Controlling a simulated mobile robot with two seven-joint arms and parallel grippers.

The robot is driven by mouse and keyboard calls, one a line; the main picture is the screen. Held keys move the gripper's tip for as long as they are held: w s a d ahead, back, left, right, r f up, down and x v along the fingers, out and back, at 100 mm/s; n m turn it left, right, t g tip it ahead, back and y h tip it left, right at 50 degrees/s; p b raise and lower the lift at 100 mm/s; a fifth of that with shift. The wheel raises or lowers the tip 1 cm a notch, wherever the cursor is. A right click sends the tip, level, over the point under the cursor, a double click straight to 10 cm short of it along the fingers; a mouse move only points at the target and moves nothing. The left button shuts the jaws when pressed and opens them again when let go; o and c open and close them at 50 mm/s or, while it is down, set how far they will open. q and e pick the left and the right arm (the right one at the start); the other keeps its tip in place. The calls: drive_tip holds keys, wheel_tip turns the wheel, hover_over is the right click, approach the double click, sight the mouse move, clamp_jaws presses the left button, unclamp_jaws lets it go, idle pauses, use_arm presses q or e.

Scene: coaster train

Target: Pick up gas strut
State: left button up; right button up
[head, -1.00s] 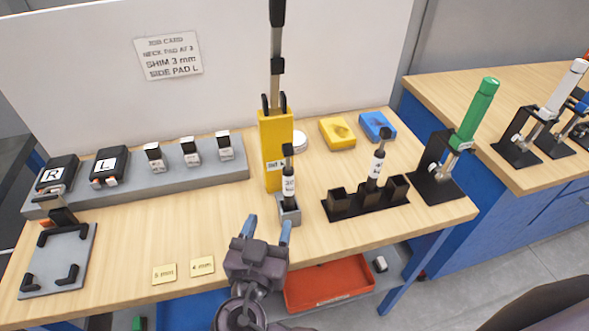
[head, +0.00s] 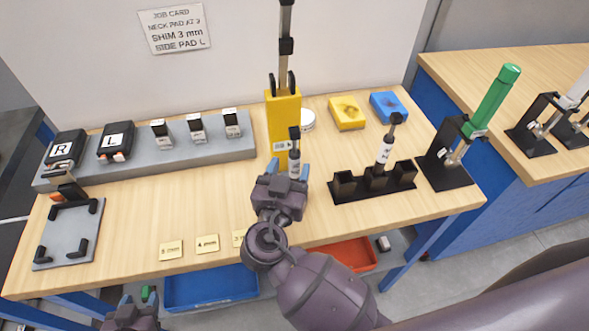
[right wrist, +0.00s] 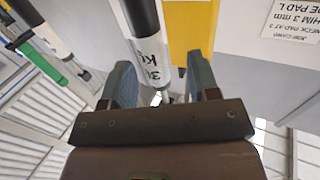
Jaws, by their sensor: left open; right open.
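A gas strut (head: 295,152) with a black top and a white label stands upright in front of the yellow tower. My right gripper (head: 289,170) is open, its blue-grey fingers on either side of the strut's lower part. In the right wrist view the strut (right wrist: 150,48), its label partly readable as "30", shows between the open fingers (right wrist: 163,80). I cannot tell whether they touch it. The strut's holder is hidden behind my gripper. A second strut (head: 386,150) stands in a black rack (head: 345,192). My left gripper (head: 130,308) is low at the bottom edge, partly cut off.
The yellow tower (head: 284,115) stands close behind the strut. A green-handled tool (head: 492,100) stands in a black stand on the right. Yellow (head: 347,113) and blue (head: 388,106) blocks lie behind the rack.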

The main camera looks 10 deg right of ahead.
sight(293, 167)
drive_tip(key=x, duration=0.1)
drive_tip(key=p+x, duration=0.1)
drive_tip(key=x, duration=0.1)
drive_tip(key=shift+w+d+r, duration=0.1)
drive_tip(key=shift+w+d, duration=0.05)
drive_tip(key=shift+d, duration=0.2)
drive_tip(key=shift+w+d, duration=0.1)
drive_tip(key=shift+w, duration=0.1)
drive_tip(key=shift+c, duration=0.8)
drive_tip(key=c, duration=0.5)
clamp_jaws()
